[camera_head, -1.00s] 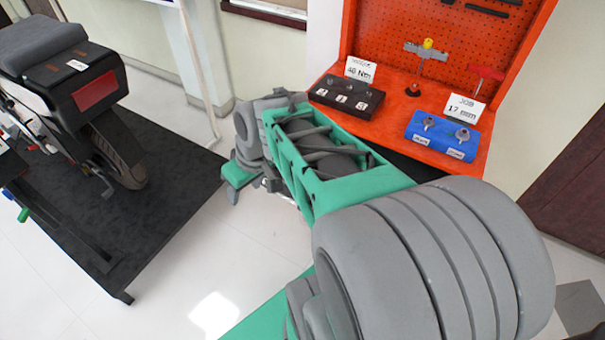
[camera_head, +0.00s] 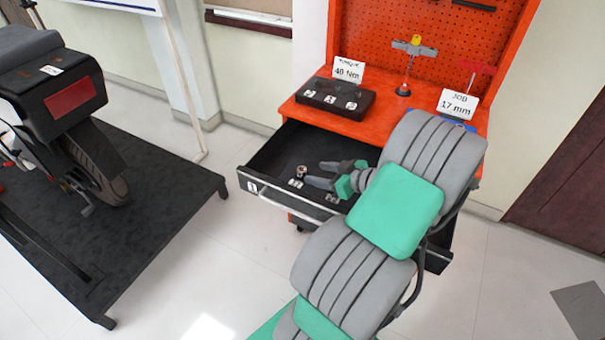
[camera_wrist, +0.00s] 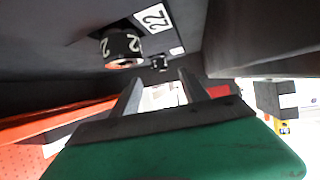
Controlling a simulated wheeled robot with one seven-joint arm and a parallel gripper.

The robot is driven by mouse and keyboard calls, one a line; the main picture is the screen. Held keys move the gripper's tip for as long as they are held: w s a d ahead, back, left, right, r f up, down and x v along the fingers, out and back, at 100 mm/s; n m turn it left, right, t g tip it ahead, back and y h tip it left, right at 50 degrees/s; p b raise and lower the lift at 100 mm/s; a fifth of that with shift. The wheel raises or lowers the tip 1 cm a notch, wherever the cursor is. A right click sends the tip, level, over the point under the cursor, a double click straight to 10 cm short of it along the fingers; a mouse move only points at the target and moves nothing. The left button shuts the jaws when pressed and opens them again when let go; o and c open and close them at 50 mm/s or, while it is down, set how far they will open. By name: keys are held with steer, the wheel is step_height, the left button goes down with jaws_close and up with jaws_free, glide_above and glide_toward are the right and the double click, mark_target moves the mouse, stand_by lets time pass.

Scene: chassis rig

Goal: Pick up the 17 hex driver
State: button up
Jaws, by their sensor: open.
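My gripper (camera_head: 317,174) is open and empty inside the open dark drawer (camera_head: 262,160) of the orange workbench. In the drawer, a socket with a copper-coloured rim (camera_head: 301,171) stands just left of the fingertips, apart from them. In the wrist view, a dark socket marked 22 (camera_wrist: 121,48) lies beyond and left of my gripper (camera_wrist: 160,77), beside a white 22 label (camera_wrist: 153,17). A smaller dark piece (camera_wrist: 158,63) shows just beyond the fingertips; its size mark cannot be read. I cannot tell which piece is the 17 hex driver. My arm hides the drawer's right part.
The bench top (camera_head: 385,122) holds a black box (camera_head: 336,98), a 40 Nm card (camera_head: 348,70), a T-handled tool (camera_head: 411,62) and a 17 mm card (camera_head: 458,104). My arm mostly hides a blue tray (camera_head: 455,126). A motorcycle (camera_head: 72,110) stands at left.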

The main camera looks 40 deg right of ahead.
mark_target(304, 171)
steer(key=x, duration=0.6)
steer(key=shift+w, duration=0.15)
steer(key=shift+c, duration=0.2)
jaws_close()
